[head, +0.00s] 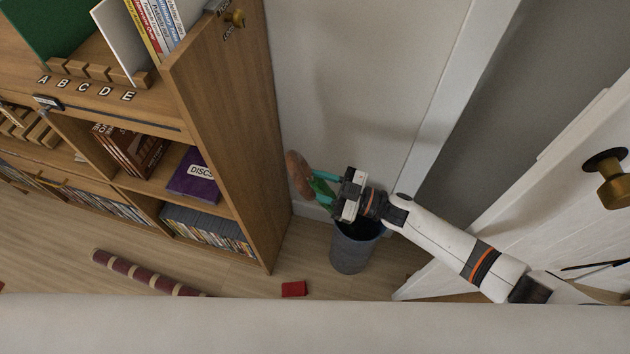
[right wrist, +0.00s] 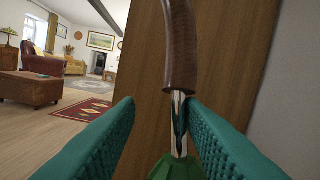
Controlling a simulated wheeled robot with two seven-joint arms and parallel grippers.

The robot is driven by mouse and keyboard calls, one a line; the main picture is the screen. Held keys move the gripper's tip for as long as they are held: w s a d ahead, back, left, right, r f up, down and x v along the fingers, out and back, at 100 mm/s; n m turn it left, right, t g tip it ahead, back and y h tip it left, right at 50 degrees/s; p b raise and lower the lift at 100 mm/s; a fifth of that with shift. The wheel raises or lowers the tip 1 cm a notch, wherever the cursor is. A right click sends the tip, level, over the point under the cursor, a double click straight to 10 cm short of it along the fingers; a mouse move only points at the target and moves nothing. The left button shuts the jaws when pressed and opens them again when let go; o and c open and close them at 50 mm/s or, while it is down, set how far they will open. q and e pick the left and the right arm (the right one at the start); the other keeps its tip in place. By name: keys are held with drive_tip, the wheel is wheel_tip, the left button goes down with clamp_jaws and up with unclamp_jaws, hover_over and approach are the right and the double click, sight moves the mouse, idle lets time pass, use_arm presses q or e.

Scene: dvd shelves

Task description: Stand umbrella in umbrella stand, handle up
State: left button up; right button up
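The umbrella has a brown curved handle (head: 298,172) and a green canopy (head: 321,188). Its handle is up. Its lower part is hidden behind my right gripper in the head view, over the mouth of the dark grey-blue umbrella stand (head: 352,252); I cannot see how deep it reaches. My right gripper (head: 325,177) is beside the umbrella's upper part. In the right wrist view its teal fingers (right wrist: 160,104) are apart, with the silver collar (right wrist: 179,125) between them, close to the right finger. The handle (right wrist: 180,50) rises above, and the green top (right wrist: 176,168) is below. My left gripper is out of view.
A wooden shelf unit (head: 225,130) with books and discs stands left of the stand. A wall (head: 365,80) is behind it, and a white door (head: 560,215) is at right. A red box (head: 294,289) and a striped roll (head: 145,273) lie on the floor.

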drive_tip(key=shift+r, duration=0.15)
wheel_tip(320, 180, up, 10)
drive_tip(key=p, duration=0.9)
idle(0.4)
